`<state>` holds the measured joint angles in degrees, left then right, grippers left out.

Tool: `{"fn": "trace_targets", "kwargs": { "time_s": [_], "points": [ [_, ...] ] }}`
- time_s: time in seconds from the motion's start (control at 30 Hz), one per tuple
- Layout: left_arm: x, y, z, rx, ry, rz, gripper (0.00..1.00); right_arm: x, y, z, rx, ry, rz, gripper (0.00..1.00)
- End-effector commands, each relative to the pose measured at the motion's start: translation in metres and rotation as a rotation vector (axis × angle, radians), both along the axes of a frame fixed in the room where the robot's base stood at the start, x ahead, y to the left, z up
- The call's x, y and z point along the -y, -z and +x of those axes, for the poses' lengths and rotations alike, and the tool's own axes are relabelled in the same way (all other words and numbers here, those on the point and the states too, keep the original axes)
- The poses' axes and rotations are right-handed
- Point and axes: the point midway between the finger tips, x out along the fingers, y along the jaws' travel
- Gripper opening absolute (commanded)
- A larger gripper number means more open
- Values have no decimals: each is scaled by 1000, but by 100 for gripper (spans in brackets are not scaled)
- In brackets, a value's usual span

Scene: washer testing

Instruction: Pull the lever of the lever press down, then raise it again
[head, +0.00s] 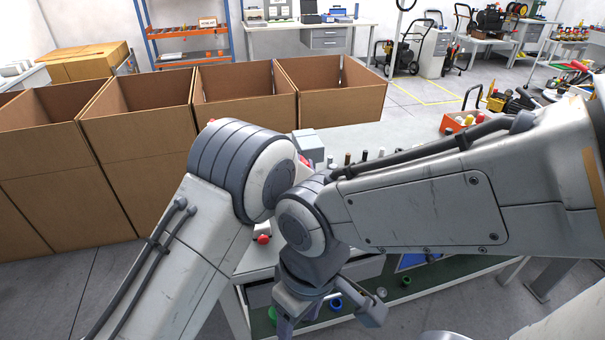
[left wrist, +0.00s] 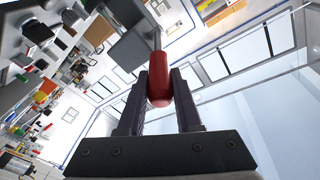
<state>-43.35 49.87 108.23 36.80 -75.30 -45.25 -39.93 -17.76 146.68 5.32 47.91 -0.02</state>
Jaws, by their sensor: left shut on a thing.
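The red lever handle (left wrist: 158,72) of the lever press stands between the fingers of my left gripper (left wrist: 160,84) in the left wrist view. The fingers are shut on it. A grey block of the press (left wrist: 136,46) is just beyond the handle. In the head view a grey block (head: 309,145), probably the press, shows behind my arm joints. A small bit of red shows beside it. My arms hide the rest of the press and my left gripper there. My right gripper (head: 328,314) hangs at the lower middle, fingers wide apart and empty.
The light worktop (head: 345,142) lies behind my arms, with several small pegs (head: 364,154) and a red knob (head: 263,239) on it. A lower green shelf holds small parts. Open cardboard boxes (head: 150,150) stand at left. An orange bin (head: 458,122) is at right.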

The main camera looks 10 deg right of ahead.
Motion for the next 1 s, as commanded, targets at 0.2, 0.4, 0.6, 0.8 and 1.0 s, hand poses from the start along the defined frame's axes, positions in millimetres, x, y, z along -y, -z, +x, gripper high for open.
{"fn": "trace_targets", "kwargs": {
  "time_s": [0.2,0.4,0.6,0.8,1.0],
  "points": [
    [2,4,0,33,5,5,0,0,11,0,0,0,0,61],
    [2,3,0,39,5,5,0,0,11,0,0,0,0,61],
    [2,3,0,39,5,4,0,0,11,0,0,0,0,61],
    [1,3,0,38,3,3,63,0,11,0,0,0,0,61],
    [1,3,0,37,1,3,63,0,11,0,0,0,0,61]
  ]
}}
